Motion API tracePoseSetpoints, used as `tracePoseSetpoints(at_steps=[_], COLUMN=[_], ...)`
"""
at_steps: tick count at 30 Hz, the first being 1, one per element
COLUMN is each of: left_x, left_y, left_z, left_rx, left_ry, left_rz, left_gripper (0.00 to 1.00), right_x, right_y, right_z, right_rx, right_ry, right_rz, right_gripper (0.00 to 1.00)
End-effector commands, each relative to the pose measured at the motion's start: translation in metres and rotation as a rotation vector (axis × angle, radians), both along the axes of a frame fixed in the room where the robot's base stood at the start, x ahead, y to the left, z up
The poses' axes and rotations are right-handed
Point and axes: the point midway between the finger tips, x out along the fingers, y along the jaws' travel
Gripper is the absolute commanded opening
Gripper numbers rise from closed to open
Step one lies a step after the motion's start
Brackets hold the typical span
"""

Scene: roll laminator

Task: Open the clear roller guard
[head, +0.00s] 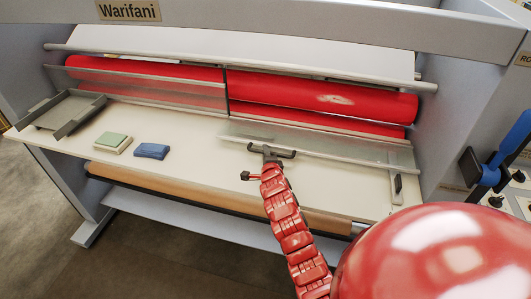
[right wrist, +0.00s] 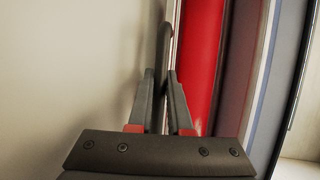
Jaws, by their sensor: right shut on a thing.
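The red rollers (head: 320,100) run across the laminator above the cream table. A clear roller guard panel (head: 310,142) on the right is tilted down in front of the rollers, low over the table, with a pale bar along its edge. Another clear panel (head: 150,88) stands in front of the left roller half. My right gripper (head: 268,150) is shut on the dark handle (head: 284,153) at the right panel's front edge. In the right wrist view its fingers (right wrist: 160,85) close around the dark handle (right wrist: 163,45), beside the red roller. My left gripper is not in view.
A grey tray (head: 60,112) sits at the table's left end. A green-topped pad (head: 111,143) and a blue block (head: 151,151) lie on the table (head: 195,150), left of my right gripper. A blue lever (head: 487,170) stands on the right side.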

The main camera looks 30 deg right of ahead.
Motion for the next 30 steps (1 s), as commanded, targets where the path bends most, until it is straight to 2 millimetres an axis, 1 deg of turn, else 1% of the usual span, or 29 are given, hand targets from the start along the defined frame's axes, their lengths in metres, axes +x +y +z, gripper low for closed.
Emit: tracePoseSetpoints(at_steps=[4,7,9,12,15,18,30], left_x=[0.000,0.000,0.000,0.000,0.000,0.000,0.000], left_y=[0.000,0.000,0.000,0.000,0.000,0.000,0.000], left_z=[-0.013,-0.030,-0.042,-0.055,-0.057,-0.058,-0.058], left_rx=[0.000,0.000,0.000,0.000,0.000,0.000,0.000], left_ry=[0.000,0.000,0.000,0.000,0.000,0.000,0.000], left_rz=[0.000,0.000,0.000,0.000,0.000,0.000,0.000], left_gripper=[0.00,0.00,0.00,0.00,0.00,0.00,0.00], right_x=[0.001,0.002,0.002,0.002,0.003,0.003,0.003], right_y=[-0.001,-0.002,-0.003,-0.004,-0.004,-0.005,-0.004], right_z=[-0.002,-0.002,0.004,0.014,0.027,0.034,0.035], right_rx=[0.015,0.040,0.056,0.081,0.109,0.131,0.145], right_ry=[0.005,0.022,0.032,0.056,0.083,0.105,0.124], right_rz=[-0.010,-0.018,-0.018,-0.009,-0.003,-0.002,0.000], right_gripper=[0.00,0.00,0.00,0.00,0.00,0.00,0.00])
